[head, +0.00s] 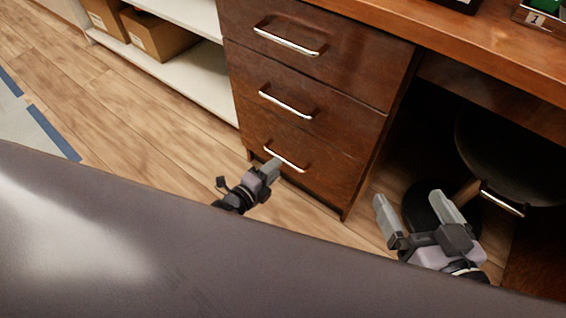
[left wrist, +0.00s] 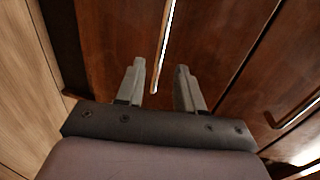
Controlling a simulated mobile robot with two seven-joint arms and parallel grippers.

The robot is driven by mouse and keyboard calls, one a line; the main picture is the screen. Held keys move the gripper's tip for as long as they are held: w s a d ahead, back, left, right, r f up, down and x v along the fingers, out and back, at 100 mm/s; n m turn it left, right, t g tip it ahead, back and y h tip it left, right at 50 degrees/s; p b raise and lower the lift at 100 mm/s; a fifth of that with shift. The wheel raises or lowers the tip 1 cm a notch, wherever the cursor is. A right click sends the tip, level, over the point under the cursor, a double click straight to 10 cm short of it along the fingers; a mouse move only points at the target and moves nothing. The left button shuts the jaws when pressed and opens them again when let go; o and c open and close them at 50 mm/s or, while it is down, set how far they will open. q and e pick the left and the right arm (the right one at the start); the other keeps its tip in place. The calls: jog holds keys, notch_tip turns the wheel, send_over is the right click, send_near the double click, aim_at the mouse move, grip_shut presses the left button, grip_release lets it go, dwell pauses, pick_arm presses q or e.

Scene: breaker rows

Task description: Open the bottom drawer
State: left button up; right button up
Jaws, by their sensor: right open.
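The bottom drawer (head: 325,173) is the lowest of three brown wooden drawers in the desk, and its front looks flush with the others. Its silver bar handle (head: 284,159) runs across the front. My left gripper (head: 273,168) is right at this handle in the head view. In the left wrist view its two fingers (left wrist: 160,84) are spread apart, with the handle (left wrist: 164,50) showing between and beyond them. I cannot tell whether a finger touches it. My right gripper (head: 413,204) is open and empty, to the right of the drawers, before the desk's knee space.
The middle drawer handle (head: 285,104) and top drawer handle (head: 286,41) are above. A round dark stool (head: 510,150) stands under the desk at the right. A white shelf (head: 170,65) with cardboard boxes (head: 155,38) is at the left. The wooden floor (head: 130,120) there is clear.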

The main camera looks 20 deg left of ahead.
pick_arm(q)
jog(key=b+x, duration=0.1)
jog(key=x, duration=0.3)
pick_arm(e)
jog(key=shift+s+d+r+n+t, duration=0.1)
jog(key=shift+s+d+n+t, duration=0.15)
jog(key=shift+d+t, duration=0.3)
pick_arm(q)
jog(key=shift+c, duration=0.3)
grip_shut()
jog(key=shift+s+a, duration=0.1)
